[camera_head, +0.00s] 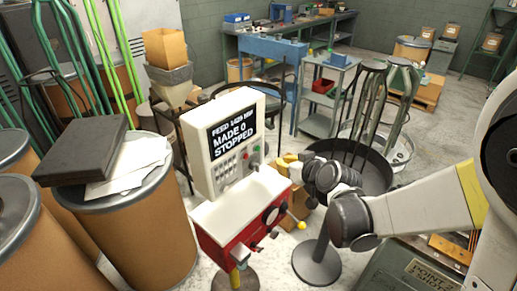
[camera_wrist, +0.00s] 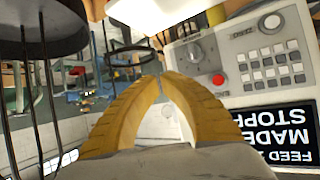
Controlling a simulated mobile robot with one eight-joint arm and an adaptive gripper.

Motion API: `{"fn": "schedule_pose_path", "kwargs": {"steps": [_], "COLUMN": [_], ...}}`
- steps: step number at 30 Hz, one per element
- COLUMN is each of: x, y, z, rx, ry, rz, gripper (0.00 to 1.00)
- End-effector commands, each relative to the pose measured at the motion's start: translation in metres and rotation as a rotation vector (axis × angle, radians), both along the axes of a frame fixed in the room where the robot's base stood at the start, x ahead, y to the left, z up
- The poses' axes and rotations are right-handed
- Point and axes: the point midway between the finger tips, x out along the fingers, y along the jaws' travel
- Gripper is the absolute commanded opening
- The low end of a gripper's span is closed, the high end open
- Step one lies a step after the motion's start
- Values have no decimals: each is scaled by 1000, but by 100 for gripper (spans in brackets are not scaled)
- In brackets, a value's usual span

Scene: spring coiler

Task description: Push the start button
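The spring coiler's control panel (camera_head: 222,165) is a pale upright box with a dark screen (camera_head: 233,130) reading "MADE 0" and "STOPPED". Beside its keypad is a red button (camera_wrist: 218,80), with a grey round knob (camera_wrist: 195,53) near it in the wrist view. I cannot clearly identify the start button. My gripper (camera_head: 284,163) is just right of the panel. In the wrist view its yellow fingers (camera_wrist: 160,79) curve together with tips meeting, nothing between them.
A dark round pan (camera_head: 372,172) lies behind my arm. Cardboard drums (camera_head: 140,225) crowd the left. Some floor is open beyond the machine.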

Motion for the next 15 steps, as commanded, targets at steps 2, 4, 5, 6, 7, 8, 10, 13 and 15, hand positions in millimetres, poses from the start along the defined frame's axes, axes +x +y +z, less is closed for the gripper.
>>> {"fn": "schedule_pose_path", "kwargs": {"steps": [2,4,5,6,7,8,10,13,15], "x": [7,14,16,19,22,24,28,33,35], "y": [11,18,22,26,29,31,37,43,45], "z": [0,0,0,0,0,0,-1,0,0], "rx": [0,-1,-1,-1,0,0,-1,0,-1], "ry": [0,0,0,-1,0,0,0,0,0], "rz": [4,3,3,3,2,2,3,1,0], "gripper": [0,0,0,0,0,0,0,0,0]}}
